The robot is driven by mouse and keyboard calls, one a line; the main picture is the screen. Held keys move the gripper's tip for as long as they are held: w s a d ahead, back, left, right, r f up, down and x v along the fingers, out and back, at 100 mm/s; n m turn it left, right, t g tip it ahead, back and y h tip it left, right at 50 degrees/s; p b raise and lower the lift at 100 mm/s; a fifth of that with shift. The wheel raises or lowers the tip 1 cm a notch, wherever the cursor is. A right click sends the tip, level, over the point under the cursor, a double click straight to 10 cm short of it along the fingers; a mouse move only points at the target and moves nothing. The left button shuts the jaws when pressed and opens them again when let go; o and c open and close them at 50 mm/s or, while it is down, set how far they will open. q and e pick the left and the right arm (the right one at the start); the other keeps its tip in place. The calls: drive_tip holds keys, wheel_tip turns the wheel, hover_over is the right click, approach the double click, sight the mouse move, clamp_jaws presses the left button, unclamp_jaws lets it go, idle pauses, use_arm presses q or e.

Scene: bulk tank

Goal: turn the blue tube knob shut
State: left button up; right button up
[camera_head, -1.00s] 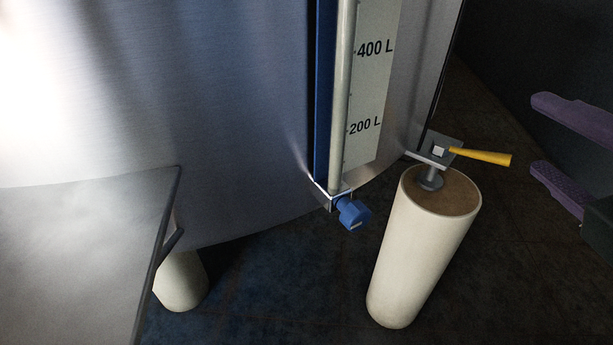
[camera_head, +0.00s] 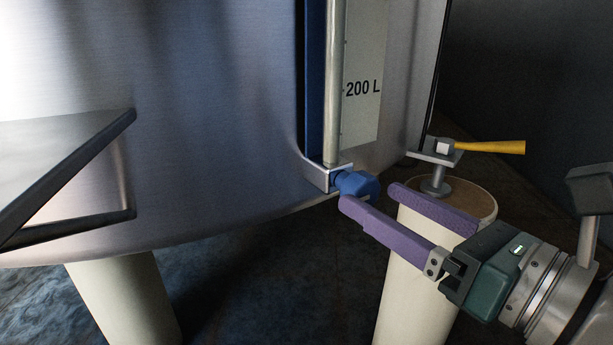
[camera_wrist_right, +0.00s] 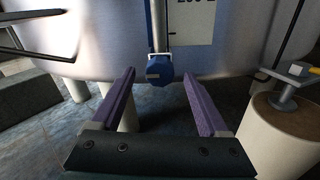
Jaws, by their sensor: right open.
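The blue tube knob (camera_head: 357,184) sits at the foot of the sight tube (camera_head: 334,90), on a metal bracket at the front of the steel tank. In the right wrist view the knob (camera_wrist_right: 159,70) shows a lighter mark across its face. It lies ahead of and between the two purple fingers. My right gripper (camera_head: 389,198) is open and empty, with its fingers pointing at the knob. In the head view one fingertip overlaps the knob's lower edge; I cannot tell whether they touch. My left gripper is out of view.
A yellow lever (camera_head: 490,147) sits above a cream cylindrical leg (camera_head: 410,265) to the right of the knob. A metal panel (camera_head: 60,165) juts in at the left. Another cream leg (camera_head: 125,300) stands under the tank. The floor below the knob is clear.

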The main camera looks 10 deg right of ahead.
sight(369, 194)
drive_tip(key=shift+x, duration=1.8)
clamp_jaws()
